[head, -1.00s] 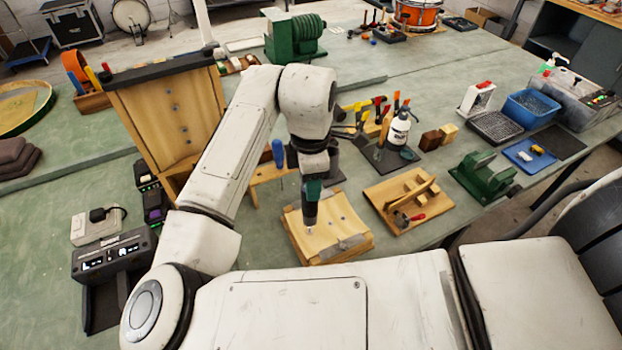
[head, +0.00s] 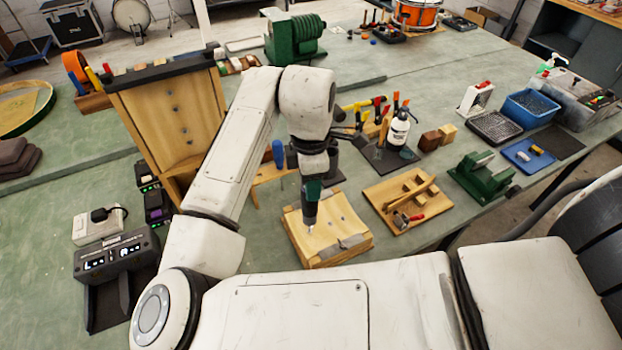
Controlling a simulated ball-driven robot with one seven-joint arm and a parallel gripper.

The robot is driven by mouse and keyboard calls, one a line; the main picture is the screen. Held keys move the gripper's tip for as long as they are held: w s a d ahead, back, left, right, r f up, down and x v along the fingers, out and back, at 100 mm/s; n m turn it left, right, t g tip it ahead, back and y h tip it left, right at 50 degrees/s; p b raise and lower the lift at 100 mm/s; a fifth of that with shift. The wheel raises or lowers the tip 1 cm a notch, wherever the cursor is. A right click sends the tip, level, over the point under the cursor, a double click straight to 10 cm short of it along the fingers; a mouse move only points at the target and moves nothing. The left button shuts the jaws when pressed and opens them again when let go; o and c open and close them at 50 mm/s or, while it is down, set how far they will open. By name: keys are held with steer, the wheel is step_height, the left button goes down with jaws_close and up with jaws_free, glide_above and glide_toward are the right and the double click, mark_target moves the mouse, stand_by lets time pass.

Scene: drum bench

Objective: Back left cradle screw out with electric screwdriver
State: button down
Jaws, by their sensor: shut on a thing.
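I cannot tell whether the bit touches a screw. The screw under the bit is too small to make out, and the gripper's fingers are mostly hidden by my wrist.
A wooden tray (head: 378,199) with a clamp-like tool stands right of the cradle, beside a green metal fixture (head: 484,180). A tall wooden panel (head: 150,110) and a stand with a blue-handled screwdriver (head: 278,152) are to the left. A white bottle (head: 398,130) stands behind.

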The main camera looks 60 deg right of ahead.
steer(key=shift+s+f, duration=0.1)
steer(key=shift+f, duration=0.15)
steer(key=shift+r, duration=1.65)
steer(key=shift+d, duration=0.1)
